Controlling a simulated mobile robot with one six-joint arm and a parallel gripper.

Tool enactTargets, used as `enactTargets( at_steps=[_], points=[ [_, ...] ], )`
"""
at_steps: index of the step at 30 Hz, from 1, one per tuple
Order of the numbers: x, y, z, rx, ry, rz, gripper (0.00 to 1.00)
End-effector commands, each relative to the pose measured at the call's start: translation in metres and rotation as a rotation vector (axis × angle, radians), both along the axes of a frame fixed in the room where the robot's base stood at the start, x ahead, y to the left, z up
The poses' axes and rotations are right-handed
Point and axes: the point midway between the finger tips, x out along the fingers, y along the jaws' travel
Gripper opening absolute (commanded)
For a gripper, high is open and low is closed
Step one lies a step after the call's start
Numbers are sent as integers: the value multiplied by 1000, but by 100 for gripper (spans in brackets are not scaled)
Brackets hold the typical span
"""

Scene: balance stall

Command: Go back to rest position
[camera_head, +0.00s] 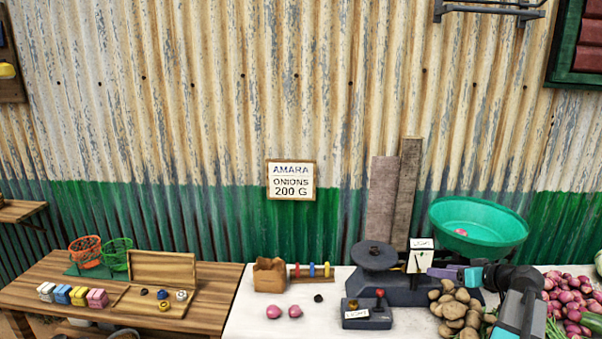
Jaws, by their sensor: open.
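My gripper (440,272) reaches in from the right, pointing left, in front of the balance scale (400,290). Its jaws are open, with nothing visible between them. My arm and gripper hide part of the scale's right side. The scale has a dark flat plate (375,256) on the left and a wide green pan (480,222) on the right. A pink onion (460,232) lies in the green pan. A small labelled dial (420,256) stands just left of the gripper; I cannot tell whether they touch.
Potatoes (455,312) lie below the gripper, and onions (568,302) are heaped right of my arm. A labelled block (367,315), two loose onions (284,312) and a paper bag (269,275) are on the white table (250,325). The air above the table's left part is clear.

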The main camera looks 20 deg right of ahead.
Motion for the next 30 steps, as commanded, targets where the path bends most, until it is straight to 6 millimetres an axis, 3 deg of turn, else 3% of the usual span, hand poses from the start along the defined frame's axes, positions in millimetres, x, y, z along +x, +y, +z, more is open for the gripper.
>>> enactTargets(
  at_steps=[1,6,15,23,30],
  points=[
    [11,20,-20,12,18,29,60],
    [37,79,-76,43,82,118,60],
    [57,190,-176,92,224,264,60],
    [48,287,-262,125,373,380,60],
    [15,373,-340,141,540,476,60]
  ],
)
